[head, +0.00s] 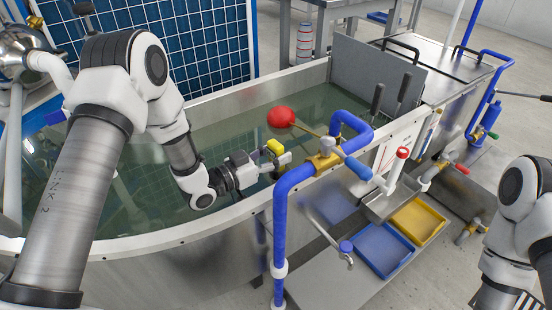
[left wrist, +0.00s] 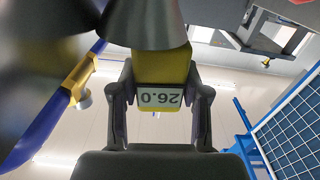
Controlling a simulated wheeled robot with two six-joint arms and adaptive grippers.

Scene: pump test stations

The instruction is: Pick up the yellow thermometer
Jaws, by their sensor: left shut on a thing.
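The yellow thermometer (head: 275,147) is a small block between the fingers of my left gripper (head: 278,160), over the water tank near its front rim. In the left wrist view the thermometer (left wrist: 160,72) sits between the two dark fingers of the left gripper (left wrist: 160,100). Its small display shows 26.0 upside down. A grey metal part hides its far end in that view. My right arm is at the right edge of the head view, and its gripper is out of the picture.
The water-filled tank (head: 160,235) has a metal rim. A blue pipe (head: 281,235) with a brass valve (head: 322,162) stands close by. Blue (head: 383,250) and yellow (head: 419,222) trays sit lower right.

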